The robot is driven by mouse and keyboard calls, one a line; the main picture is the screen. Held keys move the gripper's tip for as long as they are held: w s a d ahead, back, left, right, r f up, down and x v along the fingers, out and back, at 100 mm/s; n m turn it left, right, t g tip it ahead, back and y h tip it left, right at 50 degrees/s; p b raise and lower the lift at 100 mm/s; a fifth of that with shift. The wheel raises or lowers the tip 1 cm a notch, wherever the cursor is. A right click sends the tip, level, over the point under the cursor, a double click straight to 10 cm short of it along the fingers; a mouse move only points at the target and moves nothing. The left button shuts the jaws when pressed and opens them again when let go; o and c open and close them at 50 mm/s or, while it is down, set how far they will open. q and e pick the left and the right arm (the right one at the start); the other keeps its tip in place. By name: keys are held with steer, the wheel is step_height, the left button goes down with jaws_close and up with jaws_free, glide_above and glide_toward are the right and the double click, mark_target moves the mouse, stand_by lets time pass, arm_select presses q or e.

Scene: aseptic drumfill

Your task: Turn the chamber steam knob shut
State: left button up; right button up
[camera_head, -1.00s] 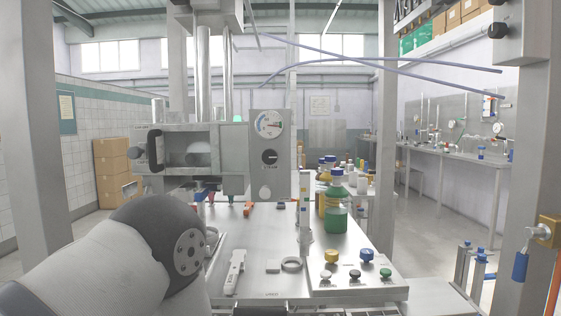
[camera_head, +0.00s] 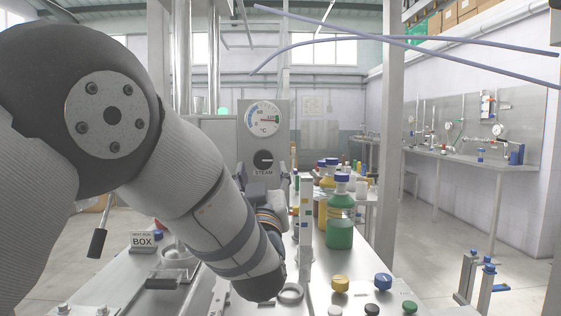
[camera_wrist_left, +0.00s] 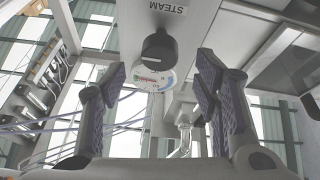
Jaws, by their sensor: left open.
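The black steam knob (camera_head: 263,161) sits on a grey panel above the label STEAM, below a round temperature dial (camera_head: 262,118). My left arm reaches across the head view, and its gripper (camera_head: 266,181) is just below the knob, partly hidden by the arm. In the left wrist view the knob (camera_wrist_left: 158,46) stands ahead, between the lines of the two fingers and beyond their tips. The left gripper (camera_wrist_left: 160,80) is open and empty there, with no visible contact with the knob. My right gripper is not in view.
A green bottle (camera_head: 340,222) and a pale upright post (camera_head: 305,212) stand right of my left arm. A side bench (camera_head: 465,160) runs along the right wall.

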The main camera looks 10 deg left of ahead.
mark_target(266, 160)
arm_select(q)
steer(key=x, duration=0.6)
steer(key=shift+w+a+f, duration=0.1)
steer(key=shift+w, duration=0.15)
steer(key=c, duration=1.2)
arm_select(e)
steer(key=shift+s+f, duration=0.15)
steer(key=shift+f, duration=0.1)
